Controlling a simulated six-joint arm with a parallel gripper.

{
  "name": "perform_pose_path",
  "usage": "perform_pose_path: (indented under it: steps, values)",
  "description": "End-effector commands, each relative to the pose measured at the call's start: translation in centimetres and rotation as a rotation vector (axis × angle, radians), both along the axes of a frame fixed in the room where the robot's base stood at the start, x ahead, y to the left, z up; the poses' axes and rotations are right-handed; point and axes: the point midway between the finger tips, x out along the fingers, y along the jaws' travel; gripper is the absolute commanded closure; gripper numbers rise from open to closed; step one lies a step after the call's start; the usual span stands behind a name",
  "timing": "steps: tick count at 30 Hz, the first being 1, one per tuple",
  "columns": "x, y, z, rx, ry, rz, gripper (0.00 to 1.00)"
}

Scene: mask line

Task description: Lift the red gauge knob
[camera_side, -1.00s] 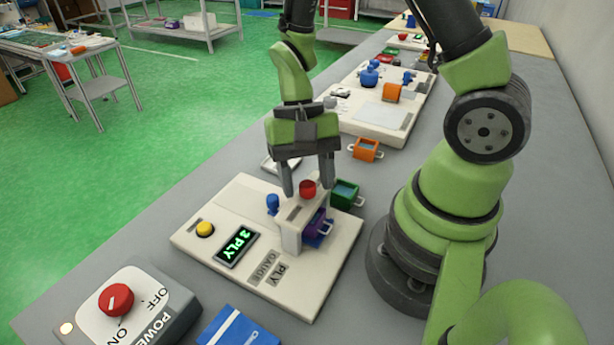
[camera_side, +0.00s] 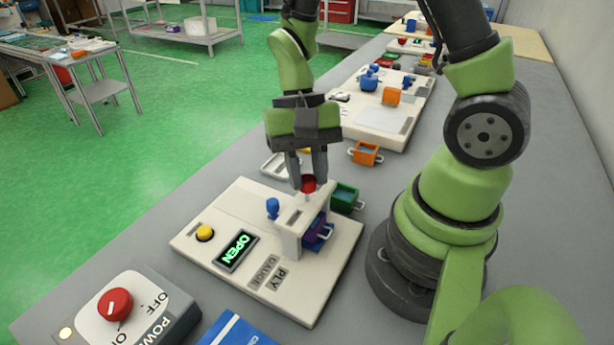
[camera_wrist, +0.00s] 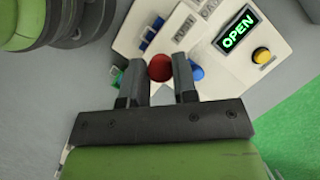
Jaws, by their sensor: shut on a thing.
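The red gauge knob (camera_side: 308,184) sits at the top of the white gauge block (camera_side: 292,240) on the ply gauge plate (camera_side: 205,222). My gripper (camera_side: 308,182) comes down from above and is shut on the red knob. In the wrist view the red knob (camera_wrist: 160,68) shows between the two fingers (camera_wrist: 162,78). The display (camera_side: 238,250) reads OPEN in green. A purple-and-blue tray (camera_side: 318,233) sits in the gauge block's opening. How far the knob stands above the block is partly hidden by the fingers.
A blue knob (camera_side: 272,208) stands close left of the gauge block, and a yellow button (camera_side: 205,233) is farther left. A green tray (camera_side: 345,196) and an orange tray (camera_side: 366,153) lie behind. A power box with a red dial (camera_side: 115,304) stands in front.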

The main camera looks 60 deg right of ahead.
Motion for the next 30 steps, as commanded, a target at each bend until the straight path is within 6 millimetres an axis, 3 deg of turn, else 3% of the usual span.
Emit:
perform_pose_path:
  steps: [5,6,9,20,30]
  values:
    - [0.0,0.0,0.1,0.001,0.0,-0.004,1.0]
    - [0.0,0.0,0.1,0.002,0.001,-0.004,0.71]
    - [0.0,0.0,0.1,0.001,0.0,-0.003,0.49]
    - [0.2,-0.1,0.4,0.002,-0.002,-0.002,0.49]
    - [1.8,-1.6,5.6,0.0,-0.008,-0.005,0.49]
